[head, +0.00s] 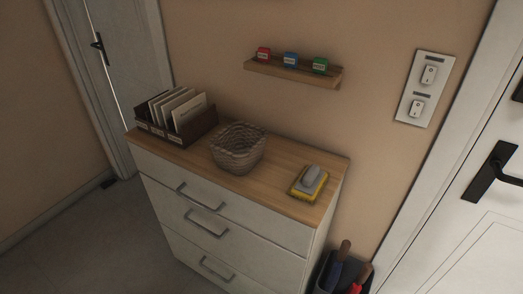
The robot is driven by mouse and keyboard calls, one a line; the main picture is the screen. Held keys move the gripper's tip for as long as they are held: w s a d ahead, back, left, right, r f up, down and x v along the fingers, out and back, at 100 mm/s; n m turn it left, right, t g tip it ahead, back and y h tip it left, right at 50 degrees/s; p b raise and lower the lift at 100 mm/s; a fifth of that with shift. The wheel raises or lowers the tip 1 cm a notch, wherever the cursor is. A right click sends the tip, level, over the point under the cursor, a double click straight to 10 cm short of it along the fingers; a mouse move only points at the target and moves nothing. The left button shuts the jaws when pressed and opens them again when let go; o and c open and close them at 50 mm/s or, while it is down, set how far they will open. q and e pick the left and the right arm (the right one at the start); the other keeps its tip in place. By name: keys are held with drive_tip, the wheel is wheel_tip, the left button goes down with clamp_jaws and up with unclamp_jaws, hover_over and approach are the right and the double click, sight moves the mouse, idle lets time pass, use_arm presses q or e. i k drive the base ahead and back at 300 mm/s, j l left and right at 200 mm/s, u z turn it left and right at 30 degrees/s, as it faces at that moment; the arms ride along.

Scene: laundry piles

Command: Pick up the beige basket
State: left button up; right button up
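The beige basket (238,152) is a woven, round, open-topped basket. It stands upright in the middle of the wooden top of a white dresser (225,208). Its inside looks mostly dark, and I cannot tell whether anything lies in it. Neither of my grippers shows in the head view.
A dark wooden holder (188,131) with cards stands left of the basket. A yellow item with a grey top (310,181) lies to its right. A wall shelf (292,71) with small coloured boxes hangs above. A dark bin (342,271) with tools stands right of the dresser.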

sight(240, 146)
drive_tip(key=i+j+z, duration=0.1)
drive_tip(key=z, duration=0.3)
drive_tip(key=j+z, duration=0.35)
drive_tip(key=i+j+z, duration=0.1)
drive_tip(key=z, duration=0.3)
drive_tip(key=j+z, duration=0.2)
drive_tip(key=j, duration=0.4)
drive_tip(key=j+z, duration=0.2)
drive_tip(key=j, duration=0.45)
drive_tip(key=j+z, duration=0.2)
drive_tip(key=j, duration=0.4)
drive_tip(key=k+j+z, duration=0.25)
drive_tip(key=j, duration=0.3)
drive_tip(key=i+j, duration=0.05)
drive_tip(key=i, duration=0.05)
